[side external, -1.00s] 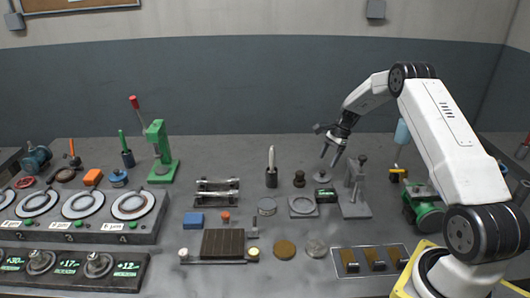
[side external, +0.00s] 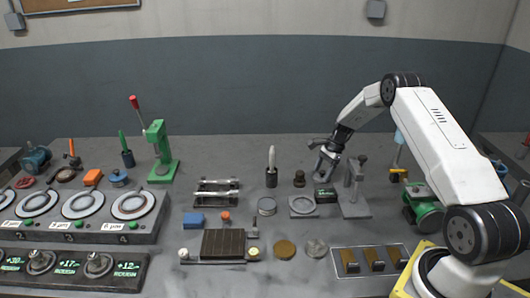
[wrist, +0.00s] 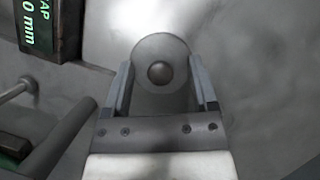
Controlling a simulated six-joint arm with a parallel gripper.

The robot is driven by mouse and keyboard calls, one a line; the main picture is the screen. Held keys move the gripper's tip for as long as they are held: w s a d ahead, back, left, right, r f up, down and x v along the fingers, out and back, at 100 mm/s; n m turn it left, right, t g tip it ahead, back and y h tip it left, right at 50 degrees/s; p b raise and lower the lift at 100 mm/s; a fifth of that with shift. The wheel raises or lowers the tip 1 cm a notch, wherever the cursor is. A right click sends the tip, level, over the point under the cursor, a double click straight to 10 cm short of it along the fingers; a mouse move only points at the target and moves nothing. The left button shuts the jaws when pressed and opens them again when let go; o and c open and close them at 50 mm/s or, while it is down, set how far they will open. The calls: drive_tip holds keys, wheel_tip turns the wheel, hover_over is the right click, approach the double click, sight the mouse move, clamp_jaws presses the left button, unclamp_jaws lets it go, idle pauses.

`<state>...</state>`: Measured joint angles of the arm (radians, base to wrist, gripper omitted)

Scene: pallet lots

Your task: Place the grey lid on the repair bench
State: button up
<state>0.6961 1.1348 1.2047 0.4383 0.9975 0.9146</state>
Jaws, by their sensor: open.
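The grey lid (wrist: 160,47) is a round disc with a small round knob in its middle. In the wrist view it lies between and just beyond my fingertips. My gripper (wrist: 163,88) is open, with one finger on each side of the lid's near part; I cannot tell whether they touch it. In the side view my gripper (side external: 322,174) points down, low over the worktop behind a small black display box, and largely hides the lid. The grey worktop (side external: 220,275) carries everything; I cannot tell which part is the repair bench.
The black display box (side external: 325,195) stands close by; it also shows in the wrist view (wrist: 38,28). A grey stand (side external: 355,190) is to its right, a square plate with a ring (side external: 303,207) to its left. A dark knobbed piece (side external: 299,179) is left of my gripper.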

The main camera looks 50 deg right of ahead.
sight(323, 171)
clamp_jaws()
drive_tip(key=shift+r, duration=0.15)
idle(0.4)
wheel_tip(323, 171, up, 10)
idle(0.6)
idle(0.4)
